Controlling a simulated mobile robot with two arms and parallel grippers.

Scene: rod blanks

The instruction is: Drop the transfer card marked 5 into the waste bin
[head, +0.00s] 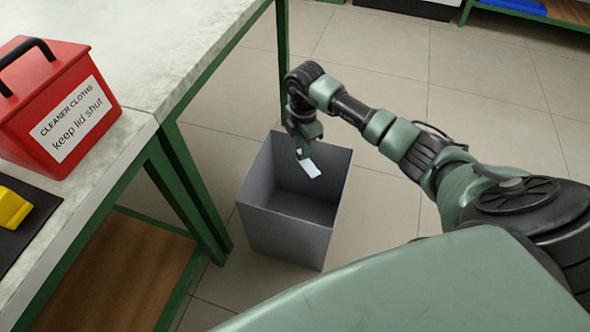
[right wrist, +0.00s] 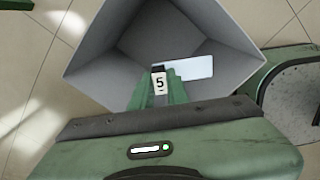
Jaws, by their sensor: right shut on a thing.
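The transfer card (head: 309,168) is a small white card held by my right gripper (head: 302,153). In the right wrist view a label with the number 5 (right wrist: 160,83) shows at the fingertips, and a pale white-blue part of the card (right wrist: 192,69) sticks out to the right. My right gripper (right wrist: 160,76) is shut on the card. The waste bin (head: 283,232) is a grey open-topped square bin on the floor. It also fills much of the right wrist view (right wrist: 105,62). The card and gripper are over the bin's open mouth. My left gripper is not in view.
A bench (head: 141,125) with green legs stands left of the bin, close to it. On it are a red box (head: 95,88) labelled "CLEANER CLOTHS keep lid shut" and a yellow object (head: 12,208) on a dark mat. Tiled floor (head: 390,60) behind the bin is clear.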

